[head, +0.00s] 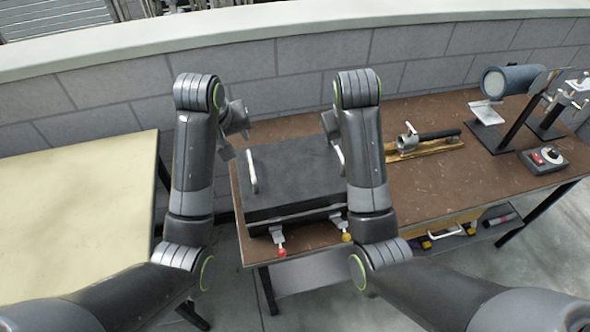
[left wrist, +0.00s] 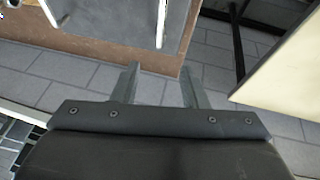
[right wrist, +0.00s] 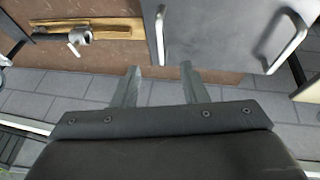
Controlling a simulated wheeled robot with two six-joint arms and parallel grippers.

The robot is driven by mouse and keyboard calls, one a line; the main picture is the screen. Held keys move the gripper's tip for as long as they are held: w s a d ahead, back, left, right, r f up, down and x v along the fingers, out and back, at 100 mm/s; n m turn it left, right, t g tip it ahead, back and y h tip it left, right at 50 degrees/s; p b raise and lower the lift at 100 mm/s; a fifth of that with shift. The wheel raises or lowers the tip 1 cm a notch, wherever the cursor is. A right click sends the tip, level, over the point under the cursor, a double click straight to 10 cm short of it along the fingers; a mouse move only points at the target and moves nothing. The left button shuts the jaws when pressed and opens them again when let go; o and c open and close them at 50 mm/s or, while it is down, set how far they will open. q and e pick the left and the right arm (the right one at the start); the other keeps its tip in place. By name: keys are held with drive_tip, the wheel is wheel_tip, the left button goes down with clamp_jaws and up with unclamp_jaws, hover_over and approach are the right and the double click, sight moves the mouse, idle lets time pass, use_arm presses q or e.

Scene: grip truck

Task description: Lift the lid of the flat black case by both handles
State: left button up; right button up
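The flat black case (head: 300,165) lies on the brown workbench, lid down. Its left handle (head: 252,172) and right handle (head: 341,162) are pale metal bars; my right arm partly covers the right side. My left gripper (left wrist: 159,67) is open and empty, and the left handle (left wrist: 161,22) stands apart, ahead of its fingertips in the left wrist view. My right gripper (right wrist: 159,67) is open and empty, with the right handle (right wrist: 160,35) just ahead of its fingertips in the right wrist view. The right gripper is mostly hidden by my arm in the head view.
Clamps with red (head: 282,252) and yellow (head: 347,238) ends sit at the bench's front edge. A wooden board (head: 425,148) with a metal tool lies right of the case. A cylinder on a stand (head: 510,82) is farther right. A cream table (head: 80,210) stands left.

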sight(249, 157)
use_arm(q)
drive_tip(key=x, duration=1.7)
drive_tip(key=shift+w+f, duration=0.2)
use_arm(e)
drive_tip(key=x, duration=1.7)
drive_tip(key=shift+w+d+f, duration=0.1)
drive_tip(key=shift+w+f, duration=0.1)
use_arm(q)
clamp_jaws()
use_arm(e)
clamp_jaws()
use_arm(q)
drive_tip(key=shift+r, duration=0.1)
use_arm(e)
drive_tip(key=shift+r, duration=0.1)
